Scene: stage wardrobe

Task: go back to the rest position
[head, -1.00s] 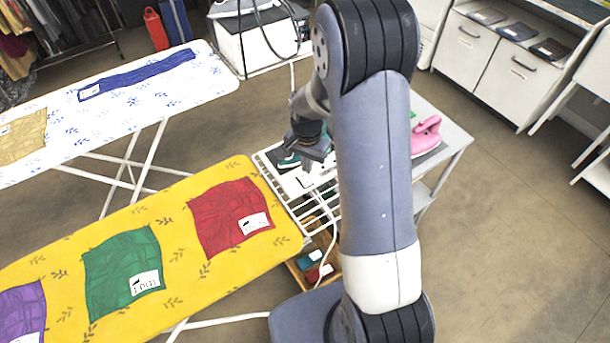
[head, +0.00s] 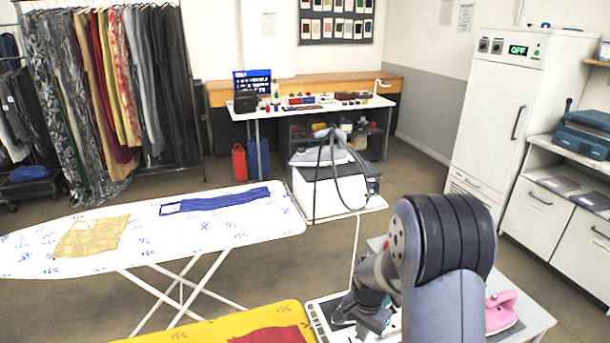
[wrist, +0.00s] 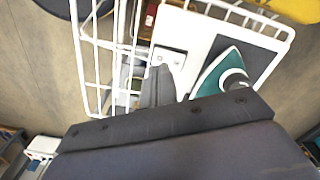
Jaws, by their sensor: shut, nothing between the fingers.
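My gripper (head: 374,316) is at the lower right of the head view, partly hidden by my own arm, above the white wire rack (head: 318,318). In the wrist view my gripper (wrist: 160,72) is shut and empty, its fingers pointing over the rack (wrist: 92,62). A teal iron (wrist: 222,75) rests on a dark pad at the end of the rack, just right of the fingers. It is mostly hidden behind the gripper in the head view.
A yellow ironing board (head: 215,332) with a red cloth (head: 268,335) lies left of my arm. A white ironing board (head: 40,235) stands behind it. A pink iron (head: 500,312) stands on the grey table right of my arm.

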